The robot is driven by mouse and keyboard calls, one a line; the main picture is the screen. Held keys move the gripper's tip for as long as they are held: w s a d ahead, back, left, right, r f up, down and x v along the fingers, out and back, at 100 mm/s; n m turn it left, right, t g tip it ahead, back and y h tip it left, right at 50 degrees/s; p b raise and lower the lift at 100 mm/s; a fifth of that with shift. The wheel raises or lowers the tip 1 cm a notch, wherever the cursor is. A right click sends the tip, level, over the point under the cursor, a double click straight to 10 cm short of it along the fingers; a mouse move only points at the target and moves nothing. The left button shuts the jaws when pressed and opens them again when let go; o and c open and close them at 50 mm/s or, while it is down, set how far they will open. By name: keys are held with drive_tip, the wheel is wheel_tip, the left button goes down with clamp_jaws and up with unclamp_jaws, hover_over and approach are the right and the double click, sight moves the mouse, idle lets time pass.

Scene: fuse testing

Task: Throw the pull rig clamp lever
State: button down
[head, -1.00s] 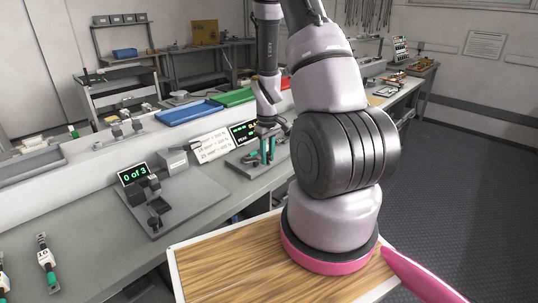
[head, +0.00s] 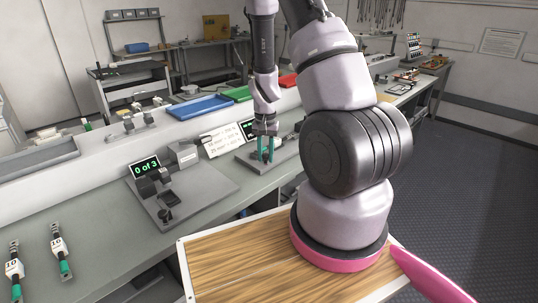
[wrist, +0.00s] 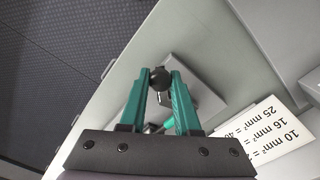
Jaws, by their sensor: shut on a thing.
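The pull rig (head: 285,155) is a grey base on the bench beside a small dark display (head: 249,130). Its clamp lever ends in a dark ball knob (wrist: 160,76). In the wrist view, my gripper (wrist: 158,75) has its two green fingers closed on this knob, one on each side. In the head view, my gripper (head: 265,150) points down over the rig, and its fingers hide the knob. A small green piece (wrist: 152,128) shows lower between the fingers; I cannot tell what it belongs to.
Left of the rig stands another grey fixture (head: 182,203) with a display (head: 146,167) reading "0 of 3". A white card (head: 222,139) with printed values stands between them. Two tagged pieces with green ends (head: 60,250) lie at the bench's left.

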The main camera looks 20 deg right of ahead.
drive_tip(key=shift+w+a+m, duration=0.15)
drive_tip(key=shift+a+m, duration=0.15)
drive_tip(key=shift+m, duration=0.4)
drive_tip(key=c, duration=0.6)
unclamp_jaws()
drive_tip(key=shift+r, duration=0.1)
wheel_tip(320, 180, up, 11)
drive_tip(key=shift+f, duration=0.15)
